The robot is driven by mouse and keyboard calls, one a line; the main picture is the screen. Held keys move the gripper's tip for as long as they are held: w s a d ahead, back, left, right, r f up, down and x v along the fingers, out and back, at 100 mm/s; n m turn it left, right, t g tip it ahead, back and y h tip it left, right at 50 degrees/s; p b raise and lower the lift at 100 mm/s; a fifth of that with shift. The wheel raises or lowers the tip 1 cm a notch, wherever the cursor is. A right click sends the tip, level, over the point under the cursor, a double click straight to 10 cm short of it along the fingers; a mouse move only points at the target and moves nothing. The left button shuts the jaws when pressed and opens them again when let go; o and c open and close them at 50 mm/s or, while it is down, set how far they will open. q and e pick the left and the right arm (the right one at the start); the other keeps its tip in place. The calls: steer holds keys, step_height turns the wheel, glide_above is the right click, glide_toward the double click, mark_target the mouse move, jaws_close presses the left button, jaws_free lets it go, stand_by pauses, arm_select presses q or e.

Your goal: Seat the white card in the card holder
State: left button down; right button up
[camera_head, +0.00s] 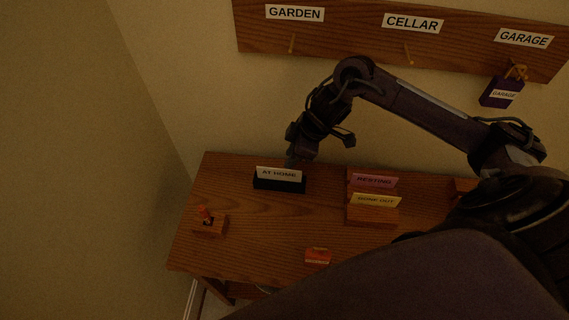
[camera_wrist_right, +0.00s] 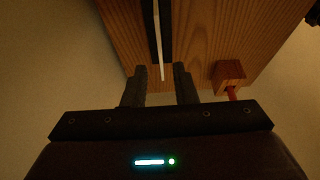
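The white card (camera_head: 279,174), printed AT HOME, stands upright in the black card holder (camera_head: 279,185) at the back left of the wooden desk. My right gripper (camera_head: 291,162) is just behind the card's right part. In the right wrist view the card shows as a thin white edge (camera_wrist_right: 157,40), with the dark holder (camera_wrist_right: 148,22) beside it. The gripper's fingers (camera_wrist_right: 160,72) are apart, with the card's near end between their tips and a gap on both sides. The card's full seating depth cannot be told. My left gripper is not in view.
A wooden rack (camera_head: 372,215) holds a pink RESTING card (camera_head: 374,180) and a yellow GONE OUT card (camera_head: 376,200). A small wooden block (camera_head: 210,228) stands left, and an orange-red item (camera_head: 318,256) lies in front.

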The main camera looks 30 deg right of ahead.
steer(key=v, duration=0.5)
stand_by(0.5)
